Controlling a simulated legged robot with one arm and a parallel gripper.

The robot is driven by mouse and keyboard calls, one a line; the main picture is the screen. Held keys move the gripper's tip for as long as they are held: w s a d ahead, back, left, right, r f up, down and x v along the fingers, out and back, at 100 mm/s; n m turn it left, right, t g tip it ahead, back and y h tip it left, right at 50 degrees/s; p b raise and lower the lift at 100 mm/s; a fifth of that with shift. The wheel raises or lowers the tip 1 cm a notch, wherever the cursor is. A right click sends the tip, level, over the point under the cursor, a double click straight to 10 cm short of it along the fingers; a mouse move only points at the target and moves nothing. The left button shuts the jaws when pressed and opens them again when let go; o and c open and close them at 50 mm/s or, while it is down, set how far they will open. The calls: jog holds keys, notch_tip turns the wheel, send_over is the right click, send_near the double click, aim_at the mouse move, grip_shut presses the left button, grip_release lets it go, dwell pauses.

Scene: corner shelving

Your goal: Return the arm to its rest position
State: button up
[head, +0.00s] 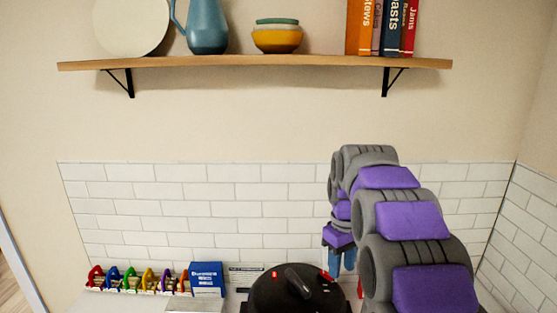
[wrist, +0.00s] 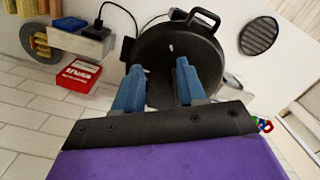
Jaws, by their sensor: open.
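My gripper (wrist: 157,92) is open in the wrist view, its two blue fingers apart with nothing between them. In the head view my gripper (head: 342,262) hangs fingers down at the end of my purple and grey arm, just right of the black round appliance. That black round appliance (head: 285,291) stands at the bottom of the head view. In the wrist view the black appliance (wrist: 170,48) with a handle lies beyond the fingertips. I cannot tell whether the fingers touch it.
A wooden shelf (head: 240,63) holds a plate, blue jug, bowls and books above. Several coloured clips (head: 130,280) and a blue box (head: 206,279) line the counter at left. In the wrist view there are a red box (wrist: 79,75), a power strip (wrist: 83,42) and a dark oval grille (wrist: 259,35).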

jog(key=s+f+m+b, duration=0.2)
jog(key=s+f+b, duration=0.2)
jog(key=s, duration=0.9)
jog(key=s+f+m+b, duration=0.2)
jog(key=s+f+b, duration=0.2)
jog(key=s+f, duration=0.6)
jog(key=s+a+f+m+g+b, duration=0.1)
jog(key=s+f+b, duration=0.4)
jog(key=s, duration=1)
jog(key=shift+s+f+m, duration=0.35)
jog(key=shift+f+m, duration=0.25)
jog(key=shift+f, duration=0.35)
